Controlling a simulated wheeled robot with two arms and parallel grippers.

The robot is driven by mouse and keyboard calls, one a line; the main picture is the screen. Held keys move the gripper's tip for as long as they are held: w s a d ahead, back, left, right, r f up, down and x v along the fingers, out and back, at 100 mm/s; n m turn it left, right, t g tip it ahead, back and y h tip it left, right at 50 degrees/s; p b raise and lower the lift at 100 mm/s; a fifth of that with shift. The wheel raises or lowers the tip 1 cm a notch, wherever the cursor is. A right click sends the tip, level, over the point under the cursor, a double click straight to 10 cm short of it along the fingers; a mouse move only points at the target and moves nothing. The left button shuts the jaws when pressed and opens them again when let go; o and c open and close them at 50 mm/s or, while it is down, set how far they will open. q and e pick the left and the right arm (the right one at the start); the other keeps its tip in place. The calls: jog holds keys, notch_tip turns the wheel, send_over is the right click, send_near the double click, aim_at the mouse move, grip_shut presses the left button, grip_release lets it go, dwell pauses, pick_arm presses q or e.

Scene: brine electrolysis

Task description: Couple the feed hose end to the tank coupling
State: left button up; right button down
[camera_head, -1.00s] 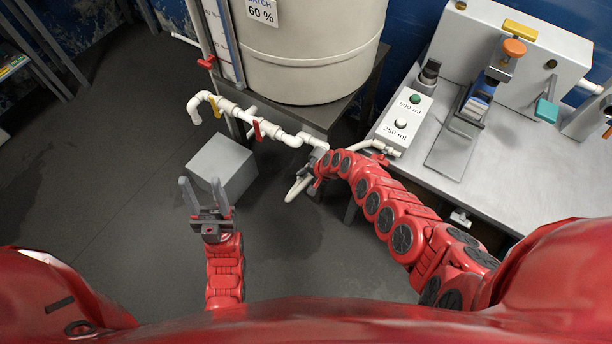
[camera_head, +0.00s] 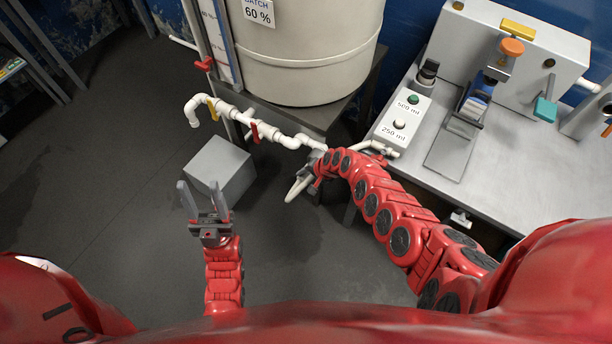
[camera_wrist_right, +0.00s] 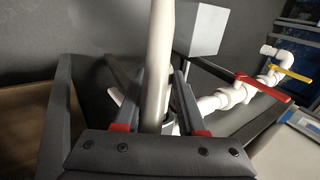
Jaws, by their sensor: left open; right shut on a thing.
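In the wrist view the pipe (camera_wrist_right: 210,103) passes behind the right finger, and I cannot tell whether hose and coupling touch. My left gripper (camera_head: 204,200) is open and empty, pointing up over the floor.
The tank (camera_head: 308,60) stands on a dark stand (camera_head: 320,113). The pipe carries a red valve handle (camera_head: 254,131) and a yellow one (camera_head: 211,107). A grey box (camera_head: 219,168) stands beyond my left gripper. A bench (camera_head: 480,170) with a dosing button box (camera_head: 403,122) is right.

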jog(key=shift+w, duration=0.1)
jog(key=shift+c, duration=2.1)
grip_release()
jog(key=shift+s+d+r+p, duration=0.1)
jog(key=shift+s+r+p, duration=0.1)
jog(key=shift+r+p, duration=0.4)
jog(key=shift+p+v, duration=1)
jog(key=shift+v, duration=0.25)
jog(key=shift+d, duration=0.1)
jog(key=b+v, duration=0.2)
jog(key=v, duration=1.1)
jog(key=shift+s+d+r, duration=0.2)
jog(key=shift+r, duration=0.05)
